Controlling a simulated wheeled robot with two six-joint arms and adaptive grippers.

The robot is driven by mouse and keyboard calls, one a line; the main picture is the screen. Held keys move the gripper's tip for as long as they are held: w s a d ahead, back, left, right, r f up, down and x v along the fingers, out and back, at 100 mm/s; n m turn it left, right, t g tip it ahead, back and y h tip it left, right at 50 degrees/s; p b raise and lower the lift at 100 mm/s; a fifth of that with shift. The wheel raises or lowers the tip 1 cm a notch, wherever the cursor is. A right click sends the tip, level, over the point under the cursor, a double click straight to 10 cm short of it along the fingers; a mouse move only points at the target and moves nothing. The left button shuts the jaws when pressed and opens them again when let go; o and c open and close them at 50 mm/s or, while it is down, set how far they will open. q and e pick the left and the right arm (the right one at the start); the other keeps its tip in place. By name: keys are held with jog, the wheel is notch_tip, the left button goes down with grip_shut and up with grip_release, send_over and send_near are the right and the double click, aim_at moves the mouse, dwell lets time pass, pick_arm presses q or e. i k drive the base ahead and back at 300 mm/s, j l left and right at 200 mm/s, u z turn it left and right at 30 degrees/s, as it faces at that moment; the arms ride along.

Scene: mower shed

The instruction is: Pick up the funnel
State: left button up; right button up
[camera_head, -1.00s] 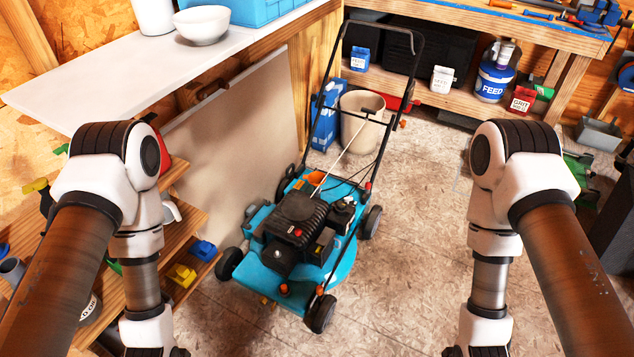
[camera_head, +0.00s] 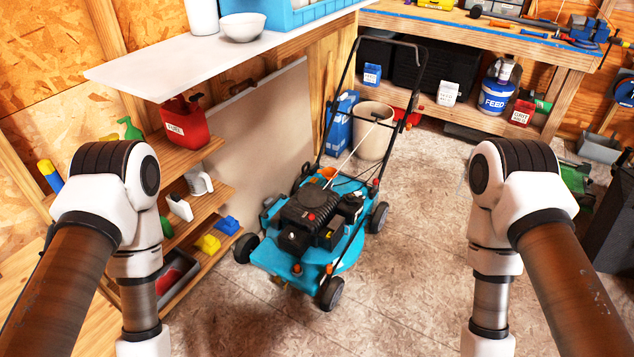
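An orange piece (camera_head: 327,173) that may be the funnel shows at the rear of the blue lawn mower (camera_head: 312,230), partly hidden by the engine and handle. It is too small for me to tell its shape. I see no other clear funnel. The mower stands on the floor in the middle of the view. Both my arms reach down at the left and right sides, and my grippers are below the bottom edge, out of view.
Left, wooden shelves (camera_head: 212,200) hold a red can (camera_head: 185,123), a yellow block (camera_head: 207,243) and a blue block (camera_head: 228,225). A white counter (camera_head: 160,70) overhangs them. A beige bucket (camera_head: 374,140) stands behind the mower. A workbench (camera_head: 480,28) spans the back. Floor right of the mower is clear.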

aim_at(328, 172)
jog(key=i+u, duration=0.1)
jog(key=u, duration=0.4)
jog(key=l+u, duration=0.15)
jog(key=u, duration=0.3)
jog(key=i+l+u, duration=0.1)
jog(key=u, duration=0.4)
jog(key=l+u, duration=0.15)
jog(key=u, duration=0.3)
jog(key=l+u, duration=0.15)
jog(key=u, duration=0.35)
jog(key=k+l, duration=0.1)
jog(key=l, duration=1.6)
jog(key=k+l, duration=0.15)
jog(key=l, duration=1.55)
jog(key=k+l, duration=0.15)
jog(key=l, duration=0.7)
jog(key=k+l, duration=0.1)
jog(key=l, duration=0.75)
